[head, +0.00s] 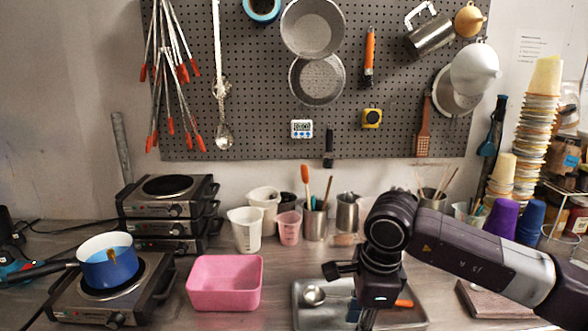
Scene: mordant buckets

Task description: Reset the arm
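My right arm reaches in from the right edge and bends down at a dark joint. My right gripper (362,308) hangs over the metal tray (298,318) on the counter. Its fingertips run toward the bottom of the picture, and I cannot tell whether they are open or shut. I see nothing clearly held in it. My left arm and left gripper are not in view.
A pink bin (225,284) stands left of the tray. A blue pot (108,262) sits on a hot plate (95,308). Stacked hot plates (165,215), beakers (246,230) and tall cup stacks (537,125) line the back. A wooden board (490,300) lies right.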

